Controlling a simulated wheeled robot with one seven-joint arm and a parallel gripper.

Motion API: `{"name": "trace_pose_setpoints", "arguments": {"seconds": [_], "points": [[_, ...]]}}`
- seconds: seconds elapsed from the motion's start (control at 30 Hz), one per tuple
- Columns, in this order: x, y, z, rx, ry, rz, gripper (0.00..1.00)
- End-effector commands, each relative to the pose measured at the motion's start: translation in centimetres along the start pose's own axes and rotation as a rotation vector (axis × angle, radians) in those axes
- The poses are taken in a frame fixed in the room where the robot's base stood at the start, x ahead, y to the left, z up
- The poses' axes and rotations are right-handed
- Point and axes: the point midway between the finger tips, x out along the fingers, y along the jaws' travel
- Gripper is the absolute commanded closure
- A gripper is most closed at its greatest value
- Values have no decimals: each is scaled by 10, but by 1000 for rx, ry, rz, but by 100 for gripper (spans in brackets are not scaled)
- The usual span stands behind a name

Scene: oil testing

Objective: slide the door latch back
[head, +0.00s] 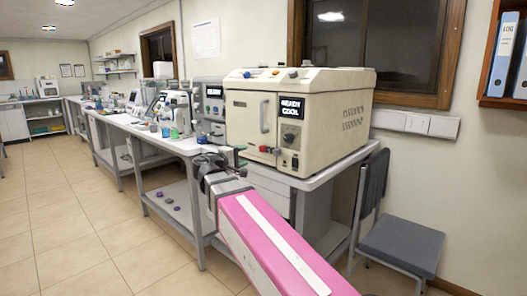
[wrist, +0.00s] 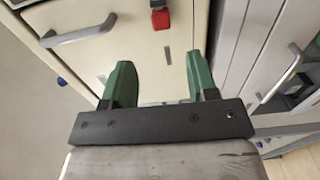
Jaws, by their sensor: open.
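The beige oven-like machine (head: 300,110) stands on the bench in the head view. Its door (wrist: 130,40) fills the upper left of the wrist view, with a grey bar handle (wrist: 80,32) that also shows in the head view (head: 264,116). The latch has a red knob (wrist: 160,20) on a grey metal piece; it shows low on the door in the head view (head: 264,149). My gripper (wrist: 161,68) is open and empty, its two green fingers spread apart below the red knob in the wrist picture. I see no contact with the latch.
A display panel (head: 291,108) with a knob sits right of the door. Grey drawers stand under the bench. A grey chair (head: 400,240) is at the right. Other instruments (head: 175,105) line the bench to the left; the tiled floor (head: 60,220) is clear.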

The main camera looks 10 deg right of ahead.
Motion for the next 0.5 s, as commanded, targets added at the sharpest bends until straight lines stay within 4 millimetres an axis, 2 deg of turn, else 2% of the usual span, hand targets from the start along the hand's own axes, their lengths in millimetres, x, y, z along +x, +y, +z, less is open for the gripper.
{"name": "trace_pose_setpoints", "arguments": {"seconds": [0.17, 0.5], "points": [[20, 0, 0, 0, -2, 0, 47], [78, -1, 0, 0, -3, -3, 47]]}}
